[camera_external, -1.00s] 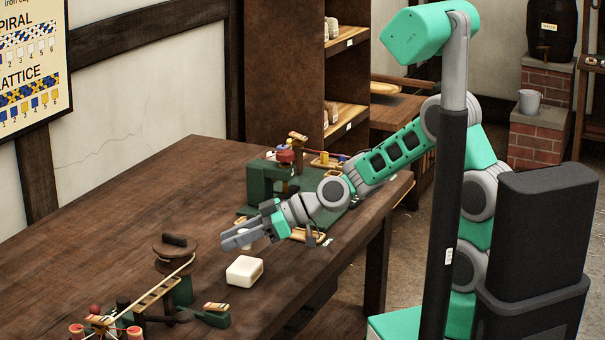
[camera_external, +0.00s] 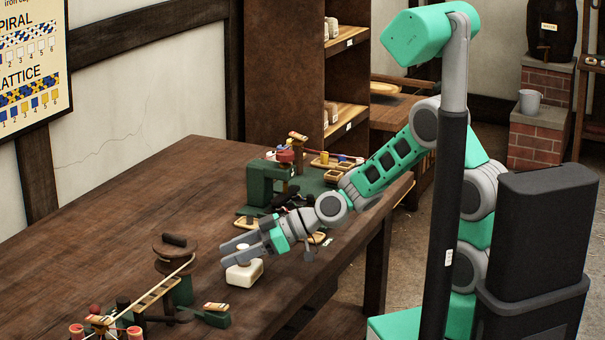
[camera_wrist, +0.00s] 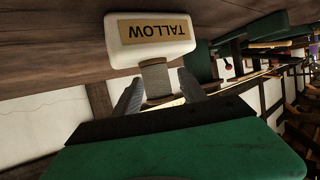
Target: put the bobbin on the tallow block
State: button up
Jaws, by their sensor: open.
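The tallow block (camera_external: 245,274) is a cream, rounded block on the table; its TALLOW label reads upside down in the wrist view (camera_wrist: 128,47). The bobbin (camera_wrist: 155,82), a small spool with grey-brown winding and pale ends, stands end-on against the block's top face in the wrist view. It appears to rest upright there. In the external view the bobbin is small and partly hidden by my fingers. My gripper (camera_external: 234,252) is open just above the block, its two fingers (camera_wrist: 160,90) either side of the bobbin, with gaps showing.
A rope-making device with a dark reel (camera_external: 175,252) and a ladder-like wooden strip stands left of the block. A green machine (camera_external: 265,180) and small trays stand behind my gripper. The table (camera_external: 150,200) is clear at the back left.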

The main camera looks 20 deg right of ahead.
jog(key=shift+r, duration=0.2)
jog(key=v, duration=1.2)
jog(key=d+f+m+h, duration=0.1)
jog(key=d, duration=0.2)
jog(key=w+d+f+m+h, duration=0.1)
jog(key=d+f+h, duration=0.1)
jog(key=d, duration=0.1)
jog(key=d+f+m+h, duration=0.2)
jog(key=d, duration=0.1)
jog(key=shift+w+d+f+t, duration=0.15)
jog(key=shift+w+d+t, duration=0.1)
jog(key=shift+t, duration=0.15)
jog(key=s+d+m+h, duration=0.2)
jog(key=d+m+h, duration=0.15)
jog(key=d, duration=0.35)
jog(key=s+d+f+m+g+h, duration=0.15)
jog(key=d+m, duration=0.25)
jog(key=d, duration=0.4)
jog(key=s+d+m+h, duration=0.3)
jog(key=d+m, duration=0.1)
jog(key=d, duration=0.3)
notch_tip(320, 180, up, 10)
jog(key=w+p, duration=0.1)
jog(key=p, duration=0.6)
jog(key=shift+w+t, duration=0.25)
jog(key=shift+t, duration=0.2)
jog(key=shift+a, duration=0.15)
